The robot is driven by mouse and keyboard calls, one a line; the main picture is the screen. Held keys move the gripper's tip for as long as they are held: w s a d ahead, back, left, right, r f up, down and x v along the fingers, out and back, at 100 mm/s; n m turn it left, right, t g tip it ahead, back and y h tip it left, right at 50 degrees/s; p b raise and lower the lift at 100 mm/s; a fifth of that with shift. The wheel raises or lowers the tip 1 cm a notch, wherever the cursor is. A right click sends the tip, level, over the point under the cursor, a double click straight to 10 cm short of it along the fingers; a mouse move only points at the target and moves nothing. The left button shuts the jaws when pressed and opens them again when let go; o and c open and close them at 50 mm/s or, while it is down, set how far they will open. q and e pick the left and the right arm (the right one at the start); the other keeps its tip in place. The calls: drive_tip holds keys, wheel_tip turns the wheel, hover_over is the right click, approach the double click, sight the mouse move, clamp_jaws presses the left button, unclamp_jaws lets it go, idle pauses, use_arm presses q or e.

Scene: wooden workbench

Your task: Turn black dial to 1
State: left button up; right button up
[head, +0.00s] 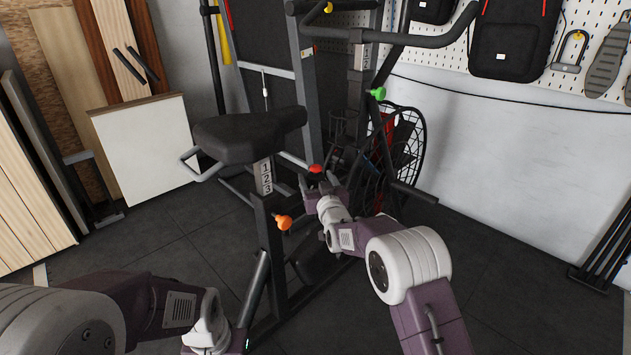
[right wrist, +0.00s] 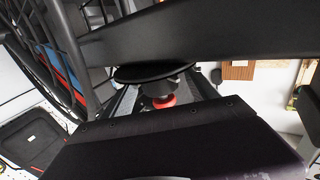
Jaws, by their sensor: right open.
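The exercise bike has a black seat (head: 250,135) on a post with a plate marked 1, 2, 3 (head: 265,177). My right gripper (head: 320,184) is open at the bike's frame, just below a red knob (head: 316,169). In the right wrist view a round black disc (right wrist: 150,73) sits directly above a red part (right wrist: 159,101); I cannot tell whether this disc is the black dial. The dial is not clearly identifiable in the head view. My left arm enters at the lower left, and its gripper fingers are outside the picture.
An orange knob (head: 284,222) is on the seat post and a green knob (head: 378,93) is on the upright. The handlebar (head: 430,40) and caged fan wheel (head: 408,140) stand close to my right arm. Dark floor (head: 500,270) is clear at the right.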

drive_tip(key=shift+w+a+r, duration=0.1)
drive_tip(key=shift+w+a, duration=0.1)
drive_tip(key=shift+w, duration=0.5)
drive_tip(key=c, duration=1.3)
drive_tip(key=shift+d+n+y, duration=0.1)
drive_tip(key=shift+n+y, duration=0.3)
drive_tip(key=shift+y, duration=0.2)
drive_tip(key=shift+c, duration=0.2)
drive_tip(key=shift+r+y+p, duration=0.15)
drive_tip(key=shift+y+p, duration=0.15)
drive_tip(key=shift+p, duration=0.1)
drive_tip(key=shift+n+g+y, duration=0.3)
drive_tip(key=shift+n+g, duration=0.1)
